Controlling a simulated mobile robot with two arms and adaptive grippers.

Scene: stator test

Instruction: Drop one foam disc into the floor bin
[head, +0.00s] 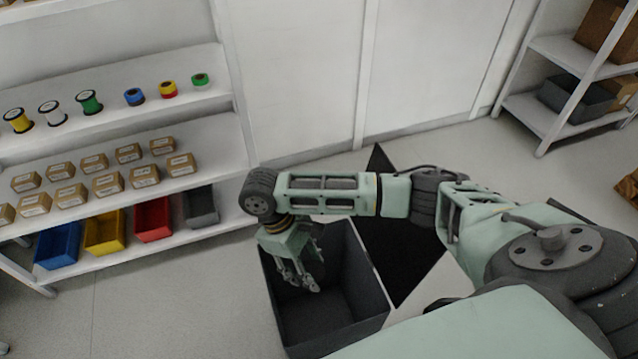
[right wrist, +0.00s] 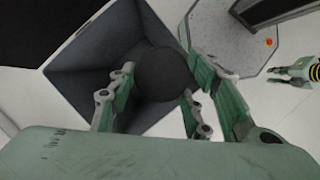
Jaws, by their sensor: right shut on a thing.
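The floor bin (head: 365,320) is a dark grey, open-topped square box on the floor in the head view. Its inside wall also shows in the right wrist view (right wrist: 100,45). My right gripper (head: 306,278) is over the bin's opening, pointing down. In the right wrist view its fingers (right wrist: 160,88) are shut on a dark round foam disc (right wrist: 163,73), with the bin behind it. The disc cannot be made out in the head view. My left gripper (right wrist: 285,73) shows small at the right wrist view's right edge; its jaw state is unclear.
A white shelf unit (head: 110,65) at left holds spools, tape rolls, small cardboard boxes and coloured bins, including a red bin (head: 153,220). A second shelf (head: 560,50) with a grey crate (head: 577,95) stands at the back right. The floor (head: 180,310) left of the bin is clear.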

